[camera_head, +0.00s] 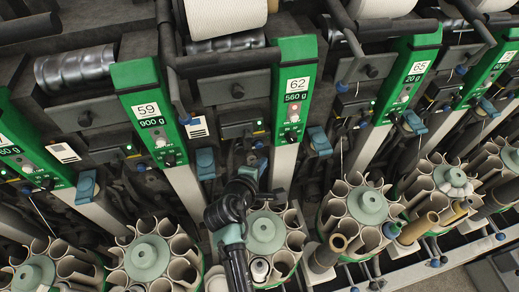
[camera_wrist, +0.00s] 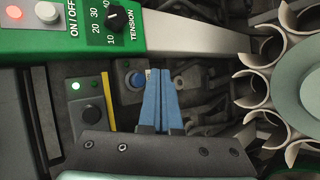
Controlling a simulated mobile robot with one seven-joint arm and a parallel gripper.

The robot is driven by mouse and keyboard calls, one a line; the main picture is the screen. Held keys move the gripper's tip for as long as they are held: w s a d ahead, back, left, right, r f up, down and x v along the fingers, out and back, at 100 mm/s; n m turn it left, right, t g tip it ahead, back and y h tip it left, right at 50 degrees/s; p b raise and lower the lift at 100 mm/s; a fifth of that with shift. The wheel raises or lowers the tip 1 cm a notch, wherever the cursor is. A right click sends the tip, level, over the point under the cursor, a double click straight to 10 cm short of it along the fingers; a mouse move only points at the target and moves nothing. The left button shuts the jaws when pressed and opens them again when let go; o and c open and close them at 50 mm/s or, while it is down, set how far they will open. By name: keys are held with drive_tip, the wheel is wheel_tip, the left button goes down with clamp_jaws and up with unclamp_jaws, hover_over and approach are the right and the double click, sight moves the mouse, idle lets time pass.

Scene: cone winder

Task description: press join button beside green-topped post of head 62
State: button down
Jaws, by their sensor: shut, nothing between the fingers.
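Head 62 shows in the head view as a sloping post with a green top (camera_head: 293,90), labelled 62 and 560 g. In the wrist view the green top (camera_wrist: 180,32) runs across the upper left, with an ON/OFF button and a tension dial. Beside it are a round blue button (camera_wrist: 137,79) and a dark box with a black round button (camera_wrist: 90,115) and a lit green lamp. I cannot read which is the join button. My gripper (camera_wrist: 160,71) is shut and empty, its blue fingertips just right of the blue button; contact cannot be told.
Neighbouring heads 59 (camera_head: 147,110) and 65 (camera_head: 417,68) stand on either side. Round magazines of tubes (camera_head: 265,231) sit below the heads. In the wrist view tube holders (camera_wrist: 258,92) crowd the right side. Free room around the gripper is narrow.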

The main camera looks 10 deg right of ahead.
drive_tip(key=shift+w, duration=1.05)
drive_tip(key=shift+b, duration=0.3)
idle(1.0)
drive_tip(key=shift+w, duration=0.4)
drive_tip(key=shift+w+b, duration=0.35)
drive_tip(key=shift+w, duration=0.1)
idle(0.5)
drive_tip(key=shift+s+r, duration=0.1)
drive_tip(key=shift+s+p, duration=0.65)
drive_tip(key=shift+s, duration=0.15)
